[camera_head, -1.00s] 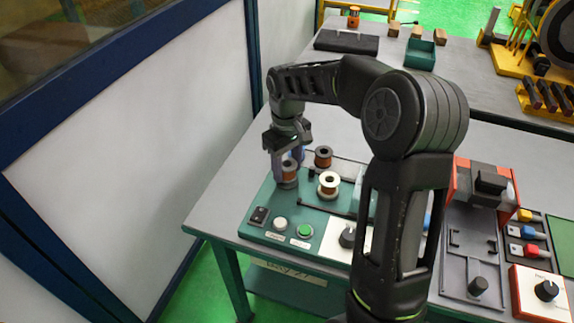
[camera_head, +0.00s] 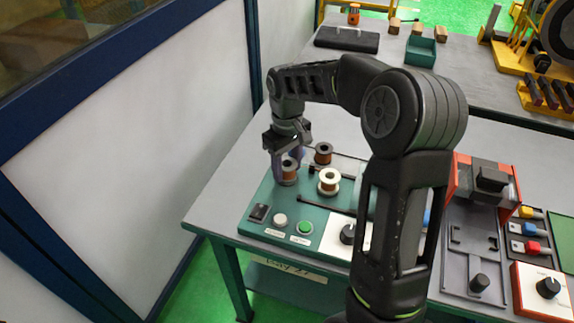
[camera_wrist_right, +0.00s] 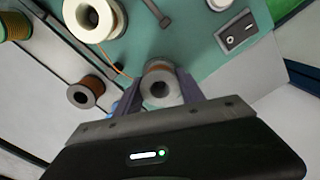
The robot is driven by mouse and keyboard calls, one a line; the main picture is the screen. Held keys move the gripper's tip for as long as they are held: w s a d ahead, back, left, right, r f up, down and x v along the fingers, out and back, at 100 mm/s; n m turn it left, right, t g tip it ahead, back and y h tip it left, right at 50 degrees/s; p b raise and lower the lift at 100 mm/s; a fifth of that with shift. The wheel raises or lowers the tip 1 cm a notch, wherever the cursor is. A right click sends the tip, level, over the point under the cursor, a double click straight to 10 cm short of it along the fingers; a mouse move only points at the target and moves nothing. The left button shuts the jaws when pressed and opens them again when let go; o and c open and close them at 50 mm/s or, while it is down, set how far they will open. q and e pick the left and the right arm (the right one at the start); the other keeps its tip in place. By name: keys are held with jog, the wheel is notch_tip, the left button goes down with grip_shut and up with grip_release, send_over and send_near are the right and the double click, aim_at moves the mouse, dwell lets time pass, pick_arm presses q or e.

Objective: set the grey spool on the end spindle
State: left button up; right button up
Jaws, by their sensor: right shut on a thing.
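The grey spool (camera_head: 289,174), with copper-coloured winding, is at the left end of the green board. My right gripper (camera_head: 286,160) comes down on it from above, shut on it. In the right wrist view the spool (camera_wrist_right: 160,88) sits upright between the two fingers, its open bore facing the camera. Whether a spindle is under or inside the spool cannot be told. A small grey pin (camera_wrist_right: 160,14) stands on the board past the spool in the wrist view. My left gripper is not in view.
A white-flanged spool (camera_head: 328,181) and a dark-flanged copper spool (camera_head: 323,153) stand close to the right of the grey spool. A black rocker switch (camera_head: 258,213), a white button (camera_head: 280,220) and a green button (camera_head: 304,228) line the board's front.

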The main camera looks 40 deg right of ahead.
dwell(0.4)
jog(key=o, duration=1.4)
jog(key=shift+o, duration=0.5)
jog(key=shift+o, duration=0.8)
jog(key=shift+r, duration=0.15)
jog(key=shift+r+p, duration=2.75)
jog(key=shift+r, duration=0.65)
